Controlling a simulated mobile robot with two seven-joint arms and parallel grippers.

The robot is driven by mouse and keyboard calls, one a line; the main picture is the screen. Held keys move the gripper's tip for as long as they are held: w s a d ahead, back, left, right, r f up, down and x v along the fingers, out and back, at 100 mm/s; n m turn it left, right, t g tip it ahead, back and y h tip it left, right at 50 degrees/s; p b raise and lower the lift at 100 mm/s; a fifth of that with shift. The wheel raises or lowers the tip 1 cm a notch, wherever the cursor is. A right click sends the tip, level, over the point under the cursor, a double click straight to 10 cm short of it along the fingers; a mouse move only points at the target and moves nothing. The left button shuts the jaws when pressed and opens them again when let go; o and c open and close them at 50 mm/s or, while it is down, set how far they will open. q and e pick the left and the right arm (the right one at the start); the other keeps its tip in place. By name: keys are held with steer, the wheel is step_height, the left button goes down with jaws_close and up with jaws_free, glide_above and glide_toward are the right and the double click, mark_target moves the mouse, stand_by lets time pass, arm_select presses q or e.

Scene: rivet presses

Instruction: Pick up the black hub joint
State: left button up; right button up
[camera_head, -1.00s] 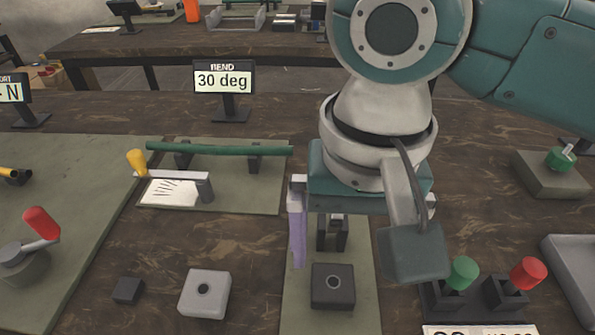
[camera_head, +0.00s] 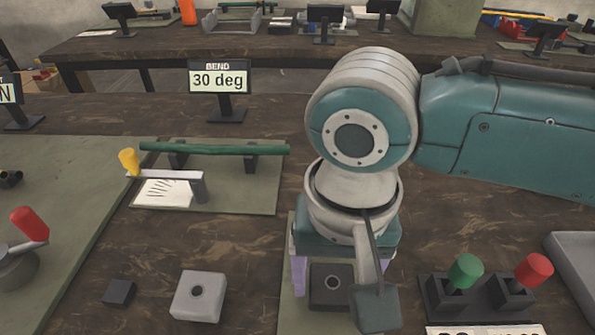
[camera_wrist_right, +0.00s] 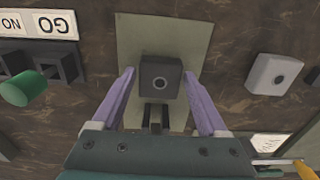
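The black hub joint (camera_head: 331,283) is a dark square block with a round hole in its top, sitting on a narrow green mat (camera_head: 291,318). It also shows in the right wrist view (camera_wrist_right: 160,66). My right gripper (camera_wrist_right: 159,76) is open, with its two lilac fingers apart on either side of the hub joint in that view. No contact shows, and the height gap is hard to tell. In the head view my right gripper (camera_head: 340,282) points down over the hub joint and partly hides it. My left gripper is not in view.
A light grey holed block (camera_head: 199,297) and a small black cube (camera_head: 119,292) lie to the left. Green (camera_head: 466,271) and red (camera_head: 533,268) levers stand to the right. A bending fixture with a green bar (camera_head: 214,149) and the 30 deg sign (camera_head: 219,79) are behind.

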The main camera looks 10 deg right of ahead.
steer(key=c, duration=1)
steer(key=shift+r, duration=0.1)
